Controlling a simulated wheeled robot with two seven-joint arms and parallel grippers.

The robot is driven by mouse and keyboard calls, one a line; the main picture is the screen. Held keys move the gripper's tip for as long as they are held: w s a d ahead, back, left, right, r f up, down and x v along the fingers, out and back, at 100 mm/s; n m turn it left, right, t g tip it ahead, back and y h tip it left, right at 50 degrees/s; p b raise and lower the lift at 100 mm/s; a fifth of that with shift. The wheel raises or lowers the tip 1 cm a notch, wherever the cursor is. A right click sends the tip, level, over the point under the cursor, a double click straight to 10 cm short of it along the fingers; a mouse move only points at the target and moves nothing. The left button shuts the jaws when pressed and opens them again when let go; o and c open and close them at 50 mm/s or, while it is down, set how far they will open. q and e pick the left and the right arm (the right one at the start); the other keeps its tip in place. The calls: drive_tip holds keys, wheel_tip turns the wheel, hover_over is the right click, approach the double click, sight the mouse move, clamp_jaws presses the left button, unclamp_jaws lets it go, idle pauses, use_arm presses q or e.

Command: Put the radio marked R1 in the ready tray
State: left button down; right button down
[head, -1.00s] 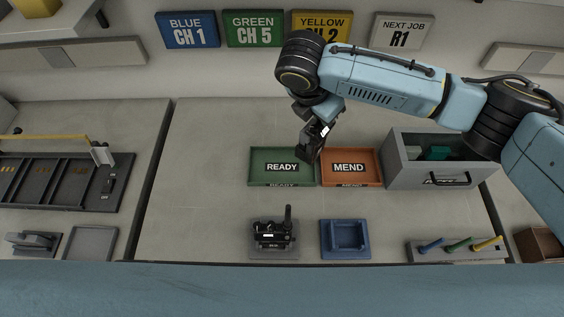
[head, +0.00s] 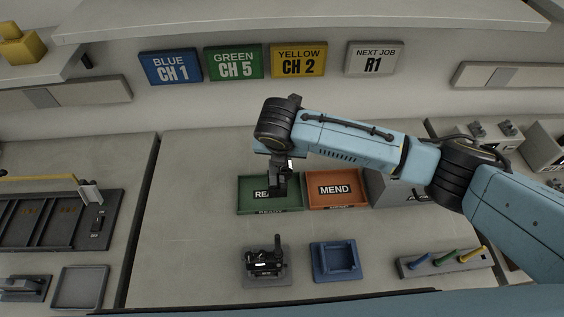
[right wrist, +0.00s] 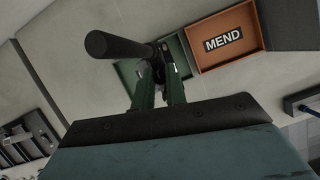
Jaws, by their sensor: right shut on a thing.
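My right gripper (head: 279,180) is shut on a dark radio (head: 277,191) over the green ready tray (head: 242,197) and hides part of its label. In the right wrist view a thick black rod (right wrist: 125,47), seemingly the radio's antenna, sticks out to the left from between the fingers (right wrist: 160,80). Part of the ready tray (right wrist: 178,48) shows behind them. The held radio's marking is not visible, and I cannot tell whether it touches the tray. Another black radio (head: 264,262) with an upright antenna sits on a grey pad; its label is too small to read. My left gripper is out of view.
The orange MEND tray (head: 337,203) adjoins the ready tray on the right. A blue holder (head: 335,260) stands in front, with a rack of coloured pegs (head: 444,263) to its right. A NEXT JOB R1 sign (head: 374,58) hangs behind. The bench left of the ready tray is clear.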

drive_tip(key=shift+f, duration=1.8)
drive_tip(key=c, duration=1.4)
unclamp_jaws()
drive_tip(key=shift+f, duration=0.1)
drive_tip(key=shift+c, duration=0.2)
drive_tip(key=v, duration=1.2)
drive_tip(key=shift+p, duration=0.35)
